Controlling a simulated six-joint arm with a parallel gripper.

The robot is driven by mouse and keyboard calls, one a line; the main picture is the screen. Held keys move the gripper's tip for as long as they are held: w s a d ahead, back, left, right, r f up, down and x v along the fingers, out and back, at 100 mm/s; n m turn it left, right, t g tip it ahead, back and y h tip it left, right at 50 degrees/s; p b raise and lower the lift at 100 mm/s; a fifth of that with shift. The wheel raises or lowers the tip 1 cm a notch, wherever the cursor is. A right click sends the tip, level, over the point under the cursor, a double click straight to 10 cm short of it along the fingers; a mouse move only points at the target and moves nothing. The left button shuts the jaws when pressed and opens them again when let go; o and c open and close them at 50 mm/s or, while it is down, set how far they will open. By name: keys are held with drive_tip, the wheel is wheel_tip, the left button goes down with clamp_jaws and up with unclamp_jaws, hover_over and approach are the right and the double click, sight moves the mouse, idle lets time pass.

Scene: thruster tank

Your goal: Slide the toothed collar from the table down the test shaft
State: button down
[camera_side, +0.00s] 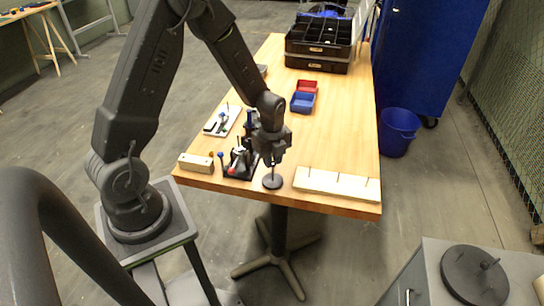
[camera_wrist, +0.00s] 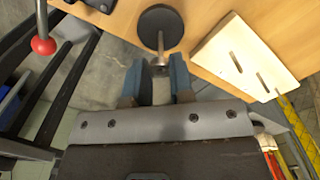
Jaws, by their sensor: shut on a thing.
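The test shaft (camera_wrist: 160,40) is a thin metal rod standing on a round dark base, near the table's front edge. Its base (camera_side: 272,182) shows in the side view directly below my gripper (camera_side: 272,158). In the wrist view my gripper (camera_wrist: 161,82) has its two blue-grey fingers on either side of a small grey metal piece, apparently the toothed collar (camera_wrist: 160,66). This piece lines up with the near end of the shaft. I cannot make out its teeth, nor tell whether it is around the shaft or just above it. The fingers hide part of it.
A pale wooden board (camera_side: 337,185) with thin upright parts lies right of the shaft. A dark fixture with a red ball (camera_wrist: 43,45) stands close on the left, beside a wooden block (camera_side: 196,163). Red (camera_side: 301,86) and blue bins (camera_side: 303,103) sit farther back. Mid-table is clear.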

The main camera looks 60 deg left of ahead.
sight(272, 179)
drive_tip(key=shift+f, duration=0.2)
drive_tip(key=shift+f, duration=0.4)
drive_tip(key=shift+f, duration=0.4)
idle(0.4)
drive_tip(key=shift+f, duration=0.35)
drive_tip(key=shift+f, duration=1.25)
idle(0.4)
drive_tip(key=shift+f, duration=0.2)
idle(0.3)
drive_tip(key=c, duration=0.9)
unclamp_jaws()
